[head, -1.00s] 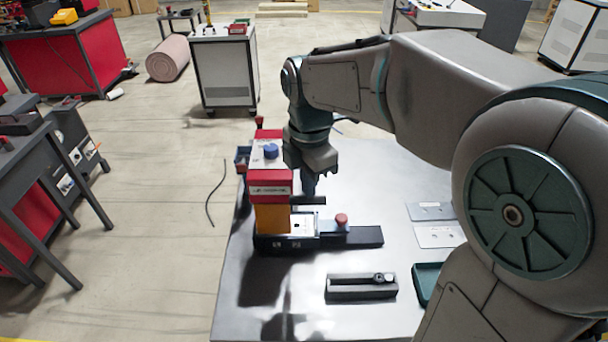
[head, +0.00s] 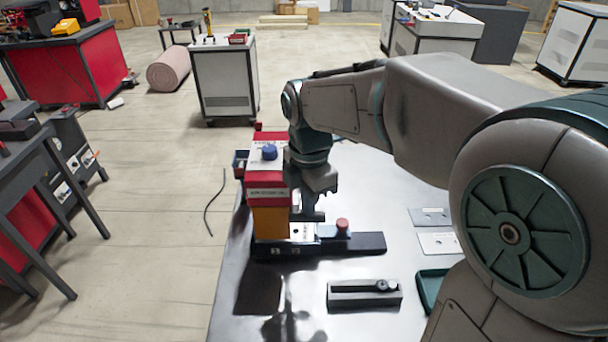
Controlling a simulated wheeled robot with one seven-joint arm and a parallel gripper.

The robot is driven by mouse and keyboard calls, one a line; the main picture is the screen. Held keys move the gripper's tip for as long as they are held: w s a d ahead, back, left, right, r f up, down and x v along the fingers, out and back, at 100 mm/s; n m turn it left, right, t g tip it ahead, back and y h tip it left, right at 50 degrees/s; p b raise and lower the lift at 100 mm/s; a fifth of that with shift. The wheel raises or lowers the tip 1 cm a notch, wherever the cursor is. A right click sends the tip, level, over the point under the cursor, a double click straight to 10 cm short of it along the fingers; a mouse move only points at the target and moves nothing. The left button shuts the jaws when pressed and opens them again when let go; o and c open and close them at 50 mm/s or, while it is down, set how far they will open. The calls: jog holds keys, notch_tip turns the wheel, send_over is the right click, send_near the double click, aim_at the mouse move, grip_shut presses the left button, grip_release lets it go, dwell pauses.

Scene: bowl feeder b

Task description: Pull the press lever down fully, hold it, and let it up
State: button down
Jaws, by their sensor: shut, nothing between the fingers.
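The press (head: 267,190), red and white over an orange body with a blue knob on top, stands on a dark base at the left of the metal table. My gripper (head: 308,205) is shut and points down at the press's right side. A short dark bar (head: 309,217), which looks like the press lever, lies low under the fingertips, just above the base. The fingers seem to touch it, but the exact contact is hard to make out. Nothing is held between the fingers. My gripper and wrist hide part of the press's right side.
A red button (head: 342,226) sits on the base's right arm. A dark slotted block (head: 364,293), a green tray (head: 431,288) and flat plates (head: 437,243) lie on the table (head: 370,210). The table between the base and the block is clear.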

jog(key=shift+f, duration=0.2)
notch_tip(320, 180, up, 12)
jog(key=p, duration=0.9)
jog(key=shift+w+p, duration=0.3)
jog(key=shift+p, duration=0.05)
dwell(0.9)
jog(key=s+d+f+m+t, duration=0.2)
jog(key=s+d+m, duration=0.9)
jog(key=m, duration=1.2)
jog(key=shift+s+d+f+m+t, duration=0.3)
jog(key=shift+s+d+t, duration=0.1)
jog(key=shift+s+t, duration=0.5)
